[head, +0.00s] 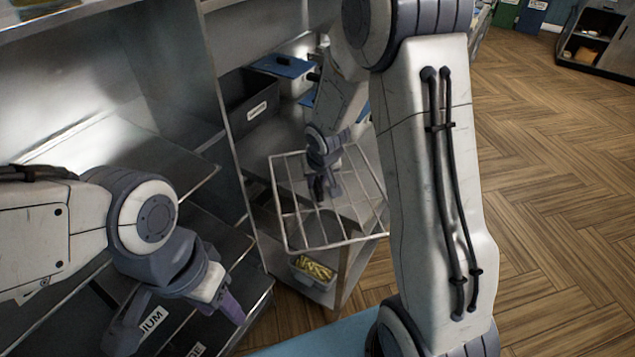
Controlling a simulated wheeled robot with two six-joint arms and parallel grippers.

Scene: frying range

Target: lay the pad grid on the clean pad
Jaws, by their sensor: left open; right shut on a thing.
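The pad grid (335,245) is a pale wire rack with several bars, hanging tilted in the air in front of the shelving. My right gripper (323,188) is shut on it near its upper middle; the wrist hides some bars. My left gripper (180,325) is open and empty at the lower left, in front of the shelves and apart from the grid. I cannot make out a clean pad for certain. A light blue flat surface (310,340) shows at the bottom edge, partly hidden by my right arm.
Metal shelving (225,130) fills the left and centre. It holds a dark labelled bin (245,105) and a blue-lidded container (285,66). A small bin with yellow items (313,270) sits low behind the grid. Open wooden floor (560,200) lies at right.

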